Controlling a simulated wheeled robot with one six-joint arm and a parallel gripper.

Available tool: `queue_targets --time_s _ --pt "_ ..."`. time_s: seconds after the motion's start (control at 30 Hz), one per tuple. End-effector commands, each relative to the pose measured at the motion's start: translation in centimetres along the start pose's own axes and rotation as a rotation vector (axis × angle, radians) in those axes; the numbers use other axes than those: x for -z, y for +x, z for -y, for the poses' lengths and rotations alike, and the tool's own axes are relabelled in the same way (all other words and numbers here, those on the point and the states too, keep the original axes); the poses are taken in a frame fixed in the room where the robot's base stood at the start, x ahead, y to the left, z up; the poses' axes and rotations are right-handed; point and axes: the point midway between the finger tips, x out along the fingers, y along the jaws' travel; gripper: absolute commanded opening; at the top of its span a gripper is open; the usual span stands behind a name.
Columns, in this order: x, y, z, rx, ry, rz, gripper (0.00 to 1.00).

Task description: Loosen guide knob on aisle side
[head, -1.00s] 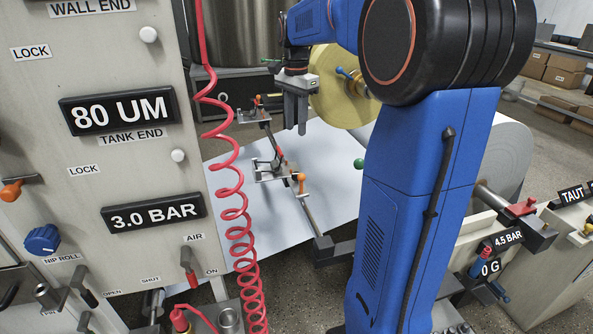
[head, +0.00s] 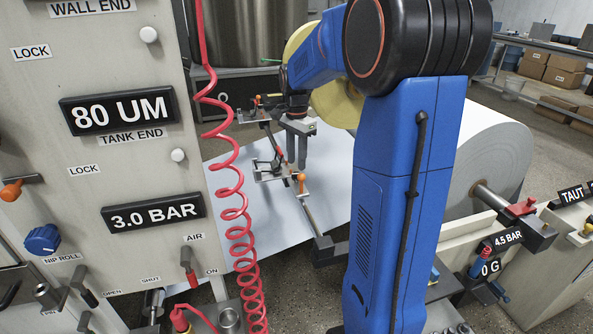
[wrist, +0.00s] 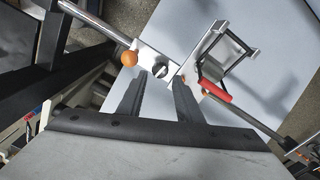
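The web guide has a bar (head: 309,214) over the pale paper, with a bracket on it. An orange ball knob (head: 301,179) stands on the bracket's near side. It also shows left of my fingers in the wrist view (wrist: 129,58). A small dark round part (wrist: 160,70) sits on the plate beside it, between my fingertips in that view. A red handle (wrist: 215,90) lies to the right. My gripper (head: 297,165) is open and empty, pointing down just above the bracket. Its fingers stand apart in the wrist view (wrist: 159,83). Whether they touch the bracket I cannot tell. Which knob is aisle side is unclear.
A coiled red hose (head: 238,205) hangs left of the guide, beside the panel (head: 150,250). A second bracket (head: 257,110) sits farther back. The large paper roll (head: 480,140) is to the right, partly behind my arm.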

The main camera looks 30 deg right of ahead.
Motion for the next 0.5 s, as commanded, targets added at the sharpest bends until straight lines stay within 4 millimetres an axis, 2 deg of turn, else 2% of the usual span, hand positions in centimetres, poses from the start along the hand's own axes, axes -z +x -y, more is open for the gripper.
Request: queue_targets --time_s 0.2,0.5 --pt "0.0 3.1 0.0 -0.002 0.000 0.001 0.32" --pt "0.0 4.7 0.0 0.000 0.000 0.000 0.32"
